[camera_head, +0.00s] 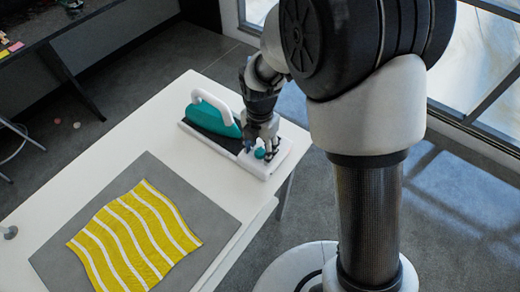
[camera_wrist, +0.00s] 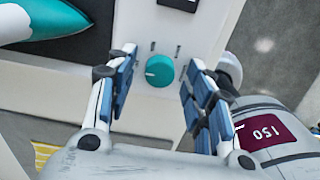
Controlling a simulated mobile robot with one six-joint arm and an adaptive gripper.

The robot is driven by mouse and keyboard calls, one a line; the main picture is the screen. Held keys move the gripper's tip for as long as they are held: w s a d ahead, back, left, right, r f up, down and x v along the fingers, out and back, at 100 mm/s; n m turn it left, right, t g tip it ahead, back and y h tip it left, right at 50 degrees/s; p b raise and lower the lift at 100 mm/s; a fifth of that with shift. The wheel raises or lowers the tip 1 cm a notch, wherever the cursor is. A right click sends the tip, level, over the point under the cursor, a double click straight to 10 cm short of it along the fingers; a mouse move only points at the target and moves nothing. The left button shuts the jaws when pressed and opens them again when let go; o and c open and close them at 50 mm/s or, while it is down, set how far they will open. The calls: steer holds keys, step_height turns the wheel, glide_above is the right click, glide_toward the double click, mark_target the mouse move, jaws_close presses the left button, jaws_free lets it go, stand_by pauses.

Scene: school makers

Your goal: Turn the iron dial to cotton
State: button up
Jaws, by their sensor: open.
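The iron dial is a round teal knob (camera_wrist: 159,71) on the white end of the iron's base (camera_wrist: 200,35). It has a faint light mark on its left side, and small dark ticks show on the panel around it. In the head view the dial (camera_head: 260,153) shows just under my gripper (camera_head: 262,142). My gripper (camera_wrist: 161,64) is open, with one blue-padded finger on each side of the dial. Gaps show between the fingers and the knob; their height over it is hard to tell. The teal iron with a white handle (camera_head: 212,112) rests on the base's dark plate. No setting words are readable.
The base stands at the far right corner of the white table (camera_head: 160,118). A grey mat (camera_head: 60,262) with a yellow-and-white striped cloth (camera_head: 133,238) lies in front. A dark desk (camera_head: 50,25) is at the back left. Windows are at right.

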steer(key=shift+c, duration=0.5)
steer(key=c, duration=1)
